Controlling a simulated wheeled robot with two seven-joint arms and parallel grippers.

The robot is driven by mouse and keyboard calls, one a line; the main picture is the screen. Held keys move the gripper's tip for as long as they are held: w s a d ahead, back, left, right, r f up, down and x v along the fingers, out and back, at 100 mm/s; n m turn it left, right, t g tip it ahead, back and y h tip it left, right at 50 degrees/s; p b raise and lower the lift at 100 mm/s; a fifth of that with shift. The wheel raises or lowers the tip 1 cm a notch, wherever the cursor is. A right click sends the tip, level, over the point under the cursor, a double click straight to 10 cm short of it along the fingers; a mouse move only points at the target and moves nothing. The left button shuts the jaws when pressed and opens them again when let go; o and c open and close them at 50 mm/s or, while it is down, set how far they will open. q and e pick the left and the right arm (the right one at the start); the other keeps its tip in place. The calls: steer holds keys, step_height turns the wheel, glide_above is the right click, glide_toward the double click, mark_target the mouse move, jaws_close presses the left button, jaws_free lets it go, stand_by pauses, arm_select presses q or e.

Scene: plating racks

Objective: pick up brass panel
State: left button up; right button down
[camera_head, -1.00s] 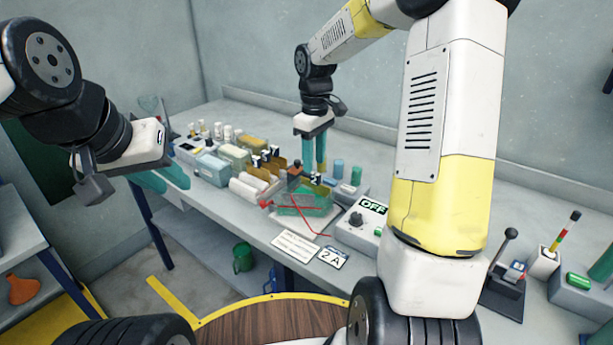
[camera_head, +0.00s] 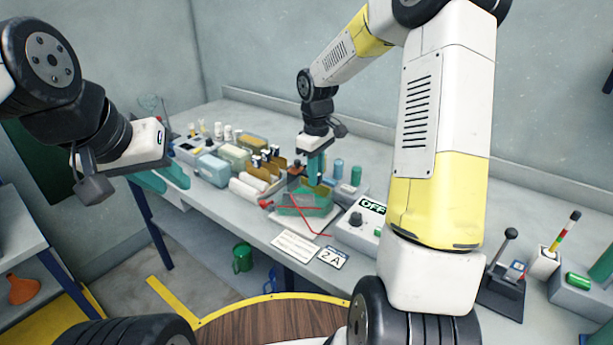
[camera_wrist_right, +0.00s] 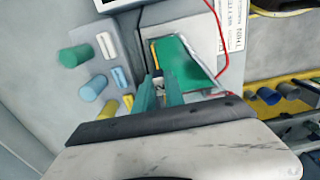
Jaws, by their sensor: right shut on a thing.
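The brass panel shows as a thin yellow strip (camera_wrist_right: 154,54) at the edge of the green bath (camera_wrist_right: 183,62) in the right wrist view. My right gripper (camera_wrist_right: 158,82) is shut on the dark top piece of this panel, between its green fingers. In the head view my right gripper (camera_head: 316,172) reaches down at the back right of the clear tank with green liquid (camera_head: 303,205) and hides most of the panel. Other brass panels (camera_head: 279,163) with dark tops stand in a rack to the left. My left gripper (camera_head: 165,180) hangs empty at the left, its fingers apart.
A control box reading OFF (camera_head: 362,220) stands right of the tank. Red wires lie across the tank. Bottles and bins (camera_head: 235,155) crowd the bench to the left. Small coloured cylinders (camera_head: 338,170) stand close right of my right gripper. A lever box (camera_head: 505,285) is at the right.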

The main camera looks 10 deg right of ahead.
steer(key=shift+r, duration=0.1)
step_height(320, 180, up, 12)
steer(key=s+a, duration=1)
steer(key=shift+a, duration=0.2)
stand_by(0.6)
